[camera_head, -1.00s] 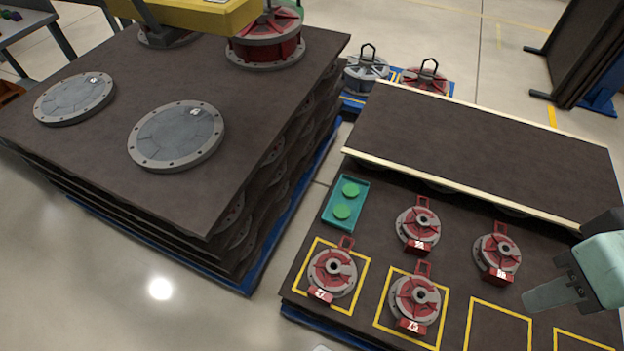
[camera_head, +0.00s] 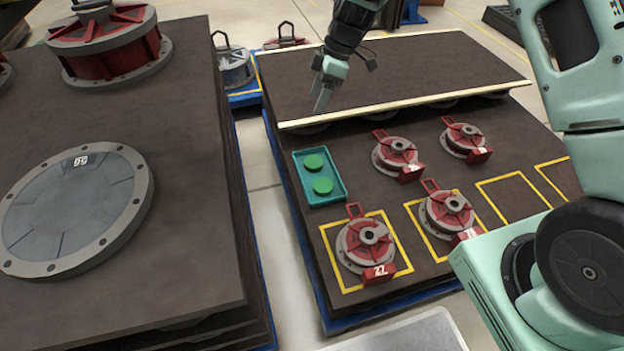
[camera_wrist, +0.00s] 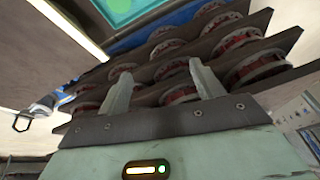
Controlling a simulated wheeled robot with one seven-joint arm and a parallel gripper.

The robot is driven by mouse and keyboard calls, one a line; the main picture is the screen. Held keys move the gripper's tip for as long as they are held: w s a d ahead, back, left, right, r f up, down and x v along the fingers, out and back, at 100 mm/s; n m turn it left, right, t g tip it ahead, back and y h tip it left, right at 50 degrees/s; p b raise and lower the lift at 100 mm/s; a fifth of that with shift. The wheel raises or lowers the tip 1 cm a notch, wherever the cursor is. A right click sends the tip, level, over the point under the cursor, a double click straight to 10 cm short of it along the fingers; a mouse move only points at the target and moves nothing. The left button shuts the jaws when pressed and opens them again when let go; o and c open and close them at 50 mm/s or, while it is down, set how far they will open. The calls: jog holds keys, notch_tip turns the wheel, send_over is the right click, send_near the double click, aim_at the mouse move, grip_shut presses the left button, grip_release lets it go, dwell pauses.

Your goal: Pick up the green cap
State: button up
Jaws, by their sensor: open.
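Two round green caps, a far one (camera_head: 314,161) and a near one (camera_head: 323,186), lie in a small teal tray (camera_head: 298,178) on the dark board at the right. In the wrist view, part of the teal tray (camera_wrist: 150,13) shows at the top edge, with a cap (camera_wrist: 121,4) cut off by the frame. My gripper (camera_head: 322,100) hangs above the raised dark board behind the tray, apart from the caps. In the wrist view, my gripper (camera_wrist: 162,85) has its two fingers apart with nothing between them.
Red-and-grey flanged parts (camera_head: 368,245) with handles stand close right and in front of the tray. A raised board (camera_head: 440,65) with a pale edge stands behind it. A tall stack of boards (camera_head: 190,150) with flanged parts stands to the left, beyond a narrow gap.

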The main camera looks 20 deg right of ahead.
jog(key=w+d+f+n+b, duration=0.1)
jog(key=w+d+f+b, duration=0.1)
jog(key=w+d+f, duration=0.3)
jog(key=w+d+f+n+b, duration=0.1)
jog(key=d+f, duration=0.1)
jog(key=f, duration=0.5)
jog(key=b, duration=0.3)
send_over(314, 161)
jog(key=d, duration=0.3)
jog(key=shift+t, duration=0.3)
jog(key=f, duration=1)
jog(key=shift+w+a+f, duration=0.1)
jog(key=shift+a+f, duration=0.15)
jog(key=shift+f, duration=0.15)
jog(key=b+x, duration=0.1)
jog(key=x, duration=0.4)
jog(key=shift+f, duration=0.35)
jog(key=c, duration=0.7)
jog(key=shift+c, duration=0.2)
